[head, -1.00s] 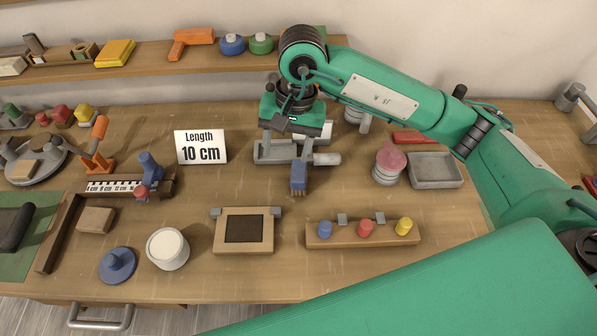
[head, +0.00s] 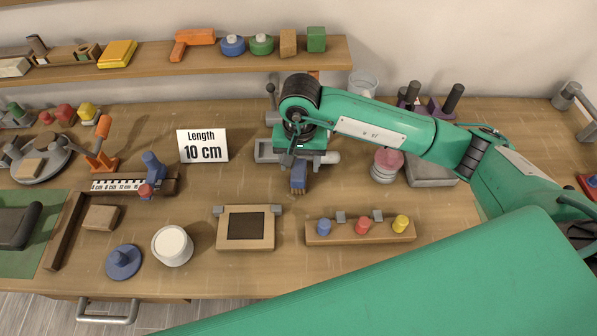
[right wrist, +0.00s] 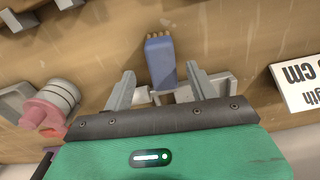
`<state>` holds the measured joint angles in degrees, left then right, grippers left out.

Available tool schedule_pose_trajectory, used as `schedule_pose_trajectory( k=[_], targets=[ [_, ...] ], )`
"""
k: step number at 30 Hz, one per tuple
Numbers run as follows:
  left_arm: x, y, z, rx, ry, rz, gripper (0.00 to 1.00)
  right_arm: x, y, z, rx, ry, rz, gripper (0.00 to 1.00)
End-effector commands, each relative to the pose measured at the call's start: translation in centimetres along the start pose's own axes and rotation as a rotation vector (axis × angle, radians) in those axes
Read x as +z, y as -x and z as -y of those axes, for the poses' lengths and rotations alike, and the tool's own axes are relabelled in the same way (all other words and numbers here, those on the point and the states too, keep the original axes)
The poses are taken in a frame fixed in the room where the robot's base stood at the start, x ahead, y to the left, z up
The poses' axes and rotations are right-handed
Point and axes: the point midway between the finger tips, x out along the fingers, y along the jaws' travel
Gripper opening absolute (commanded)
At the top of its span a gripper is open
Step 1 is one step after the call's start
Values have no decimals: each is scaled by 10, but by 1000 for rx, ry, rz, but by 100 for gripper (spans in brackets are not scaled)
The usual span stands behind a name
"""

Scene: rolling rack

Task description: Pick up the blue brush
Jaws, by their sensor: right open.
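The blue brush (head: 298,184) has a tan bristle end pointing toward the front of the bench. It extends forward from a grey holder (head: 263,151). My right gripper (head: 298,163) is over the holder and hides the brush's rear part in the head view. In the right wrist view, the open gripper (right wrist: 160,84) has one finger on each side of the brush (right wrist: 161,62), with gaps between. I cannot tell how far the fingertips are above it. My left gripper is not in view.
A length sign (head: 203,146) stands left of the holder. A red-topped grey stack (head: 387,168) and a grey tray (head: 432,172) are to the right. A block with coloured pegs (head: 360,233) and a framed panel (head: 246,228) lie in front. Bare bench lies between.

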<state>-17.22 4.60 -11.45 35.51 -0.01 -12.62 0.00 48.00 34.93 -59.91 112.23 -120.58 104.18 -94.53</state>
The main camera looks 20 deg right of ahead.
Motion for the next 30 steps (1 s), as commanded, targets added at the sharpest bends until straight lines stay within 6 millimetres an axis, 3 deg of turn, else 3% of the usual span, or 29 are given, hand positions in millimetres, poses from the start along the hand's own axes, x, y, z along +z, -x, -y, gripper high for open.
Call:
schedule_pose_trajectory(
  k=[3, 9, 18, 26, 30],
  targets=[
    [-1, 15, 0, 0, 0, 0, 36, -1, -12, 2, 3, -2, 6, 58],
    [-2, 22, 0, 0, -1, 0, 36, -2, -35, 3, 1, -1, 4, 58],
    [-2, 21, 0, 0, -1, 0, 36, -3, -40, 3, 0, -1, 1, 58],
    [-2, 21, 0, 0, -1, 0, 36, -3, -40, 3, 0, -1, 1, 7],
    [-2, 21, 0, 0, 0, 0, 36, -3, -39, 3, 0, -1, 1, 6]
  ],
)
